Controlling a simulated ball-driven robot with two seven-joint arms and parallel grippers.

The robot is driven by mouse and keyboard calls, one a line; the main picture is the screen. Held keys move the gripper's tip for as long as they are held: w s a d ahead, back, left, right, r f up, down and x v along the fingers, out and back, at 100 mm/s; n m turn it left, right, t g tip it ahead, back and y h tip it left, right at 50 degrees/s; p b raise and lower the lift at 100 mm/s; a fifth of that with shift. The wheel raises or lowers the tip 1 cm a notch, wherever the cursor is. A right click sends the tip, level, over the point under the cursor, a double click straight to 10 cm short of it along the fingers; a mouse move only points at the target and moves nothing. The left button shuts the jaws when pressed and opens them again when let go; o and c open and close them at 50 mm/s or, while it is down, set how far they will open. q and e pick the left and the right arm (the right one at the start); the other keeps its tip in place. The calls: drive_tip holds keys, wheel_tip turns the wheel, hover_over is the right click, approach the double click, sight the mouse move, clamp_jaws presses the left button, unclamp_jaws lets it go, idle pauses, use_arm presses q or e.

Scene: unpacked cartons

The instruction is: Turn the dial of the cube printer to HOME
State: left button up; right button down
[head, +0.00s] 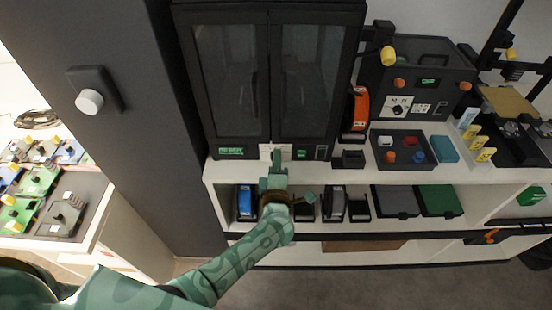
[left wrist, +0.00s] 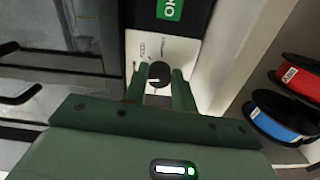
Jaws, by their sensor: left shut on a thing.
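The cube printer (head: 265,75) is a dark cabinet with two glass doors, standing on the white shelf unit in the head view. Its round black dial (left wrist: 159,73) sits on a white panel (left wrist: 150,44) with small printed marks, too small to read surely. A green screen (left wrist: 170,8) beside it shows white letters, partly cut off, starting like "HO". My left gripper (head: 277,158) reaches the strip under the doors and hides the dial in the head view. In the left wrist view my left gripper (left wrist: 158,88) has its fingers on both sides of the dial, shut on it. My right gripper is out of view.
A blue spool (head: 246,203) and other spools stand on the shelf below; a red spool (left wrist: 301,75) shows in the left wrist view. An orange spool (head: 357,108) and a dark machine with knobs (head: 415,85) stand to the right. A dark pillar (head: 130,130) is at left.

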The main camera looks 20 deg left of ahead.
use_arm(q)
drive_tip(key=shift+f+m+p, duration=0.1)
drive_tip(key=shift+m+p, duration=0.25)
drive_tip(key=shift+m, duration=0.55)
drive_tip(key=o, duration=1)
